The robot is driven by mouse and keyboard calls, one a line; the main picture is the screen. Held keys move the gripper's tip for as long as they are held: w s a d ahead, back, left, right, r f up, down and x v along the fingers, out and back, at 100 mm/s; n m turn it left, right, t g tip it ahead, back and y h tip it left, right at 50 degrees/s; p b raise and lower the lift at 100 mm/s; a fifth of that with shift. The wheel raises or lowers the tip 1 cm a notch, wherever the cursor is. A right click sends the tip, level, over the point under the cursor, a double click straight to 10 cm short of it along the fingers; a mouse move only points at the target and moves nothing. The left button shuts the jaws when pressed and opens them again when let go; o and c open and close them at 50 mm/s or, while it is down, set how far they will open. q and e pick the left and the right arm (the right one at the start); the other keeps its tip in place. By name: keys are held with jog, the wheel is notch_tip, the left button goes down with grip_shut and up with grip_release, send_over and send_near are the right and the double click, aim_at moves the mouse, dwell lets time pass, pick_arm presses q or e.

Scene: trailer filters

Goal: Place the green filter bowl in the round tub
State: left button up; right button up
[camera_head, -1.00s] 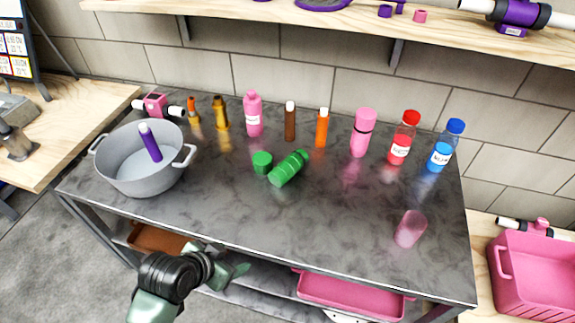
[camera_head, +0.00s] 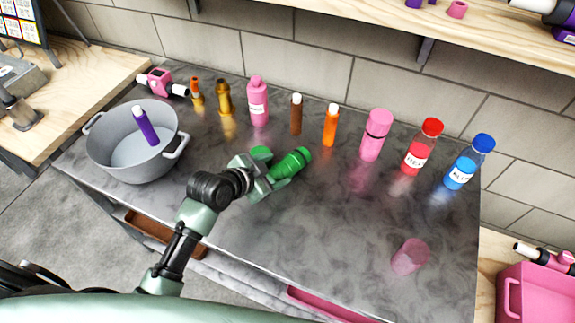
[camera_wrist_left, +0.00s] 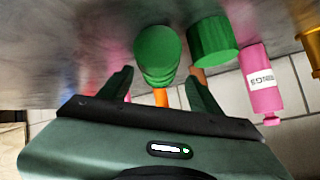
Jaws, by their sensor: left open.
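Two green things are on the grey table: a short smooth cup (camera_head: 262,153) and a longer ridged cylinder (camera_head: 291,163) lying on its side. I cannot tell which is called the filter bowl. My left gripper (camera_head: 268,181) is open, just in front of them, and partly hides both in the head view. In the left wrist view the ridged cylinder (camera_wrist_left: 157,55) is end-on between and beyond the fingers, and the cup (camera_wrist_left: 213,40) is to the right. The round grey tub (camera_head: 97,152) stands at the table's left with a purple white-topped cylinder (camera_head: 145,126) leaning inside.
Several bottles stand along the back, including pink (camera_head: 258,100), brown (camera_head: 296,115), orange (camera_head: 330,125), red-capped (camera_head: 422,148) and blue-capped (camera_head: 469,163) ones. A pink translucent cup (camera_head: 409,257) is at front right. The table's front middle is clear.

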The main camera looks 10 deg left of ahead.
pick_arm(q)
jog(key=p+x, duration=0.1)
jog(key=x, duration=0.3)
jog(key=shift+d, duration=0.2)
jog(key=shift+w+d+f, duration=0.2)
jog(key=shift+w+f, duration=0.25)
jog(key=shift+w, duration=0.05)
jog(key=shift+c, duration=1)
jog(key=shift+r, duration=0.1)
grip_shut()
jog(key=shift+r, duration=0.4)
notch_tip(320, 180, up, 20)
notch_tip(320, 180, up, 7)
jog(key=n+y, duration=0.2)
send_over(284, 165)
jog(key=s+a, duration=0.1)
jog(key=a, duration=0.1)
jog(key=s+a+r+n+t+y, duration=0.1)
jog(key=s+a+r+n+y, duration=0.1)
jog(key=r, duration=0.4)
jog(key=s+a+n, duration=0.1)
jog(key=a, duration=0.1)
jog(key=shift+s+a+r+y, duration=0.15)
jog(key=shift+s+a+y, duration=0.2)
jog(key=shift+a+y, duration=0.05)
pick_arm(e)
jog(key=shift+w+a+r, duration=0.1)
jog(key=shift+a+r, duration=0.2)
jog(key=shift+a, duration=0.05)
